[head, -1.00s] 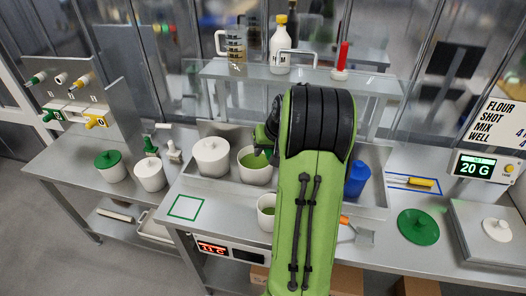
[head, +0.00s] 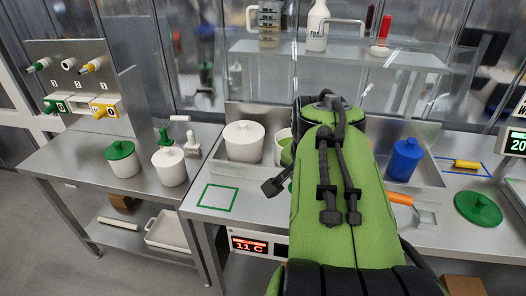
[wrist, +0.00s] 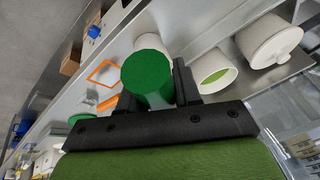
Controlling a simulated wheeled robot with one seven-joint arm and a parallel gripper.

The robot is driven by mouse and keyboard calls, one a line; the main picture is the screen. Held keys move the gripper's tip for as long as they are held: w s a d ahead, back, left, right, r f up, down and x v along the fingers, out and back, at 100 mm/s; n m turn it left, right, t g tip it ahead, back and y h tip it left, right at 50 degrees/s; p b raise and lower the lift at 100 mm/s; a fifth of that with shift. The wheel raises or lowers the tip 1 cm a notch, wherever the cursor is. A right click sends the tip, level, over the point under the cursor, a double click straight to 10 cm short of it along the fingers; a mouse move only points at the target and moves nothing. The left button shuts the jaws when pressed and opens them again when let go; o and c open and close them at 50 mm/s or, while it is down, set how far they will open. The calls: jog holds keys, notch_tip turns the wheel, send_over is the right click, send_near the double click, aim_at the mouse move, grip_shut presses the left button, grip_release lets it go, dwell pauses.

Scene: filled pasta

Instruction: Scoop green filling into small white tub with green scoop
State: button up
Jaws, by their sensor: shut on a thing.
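In the wrist view my gripper (wrist: 157,90) is shut on the green scoop (wrist: 147,72), whose round green end shows between the black fingers. The rest of the scoop is hidden. A white tub with green filling (wrist: 213,72) stands beyond the fingers, to the right. Another white vessel (wrist: 153,44) shows partly behind the scoop; I cannot tell whether it is the small tub. In the head view my arm hides the scoop and most of the gripper. The filling tub (head: 285,147) shows only at its left side there, and the small white tub is not visible.
A white lidded pot (head: 243,140) stands left of the filling tub, and a blue lidded pot (head: 405,160) stands right of my arm. An orange-handled tool (head: 400,198) and a green lid (head: 478,209) lie at right. The green-outlined square (head: 217,197) is empty.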

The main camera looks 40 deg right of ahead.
jog(key=shift+w+d+r+g+y+p, duration=0.2)
jog(key=shift+d+r+y+p, duration=0.35)
jog(key=shift+p, duration=0.95)
jog(key=shift+w+d+r+g+y+p, duration=0.1)
jog(key=shift+d+r+g+y+p, duration=0.3)
jog(key=shift+p, duration=1.05)
jog(key=d+r+y+p, duration=0.1)
jog(key=y+p, duration=0.1)
jog(key=p, duration=0.2)
jog(key=w+d+r+y+p, duration=0.1)
jog(key=d+r+p, duration=0.1)
jog(key=p, duration=0.2)
jog(key=shift+m+y+p, duration=0.3)
jog(key=shift+y+p, duration=0.05)
jog(key=d+y+p, duration=0.1)
jog(key=p, duration=0.2)
jog(key=w+d+r+g+y+p, duration=0.1)
jog(key=d+y+p, duration=0.1)
jog(key=p, duration=0.2)
jog(key=d+y+p, duration=0.1)
jog(key=d+p, duration=0.1)
jog(key=p, duration=0.1)
jog(key=shift+w+d+r+g+y, duration=0.2)
jog(key=shift+w+r+g+y, duration=0.05)
jog(key=shift+g+y, duration=0.05)
jog(key=shift+a, duration=0.15)
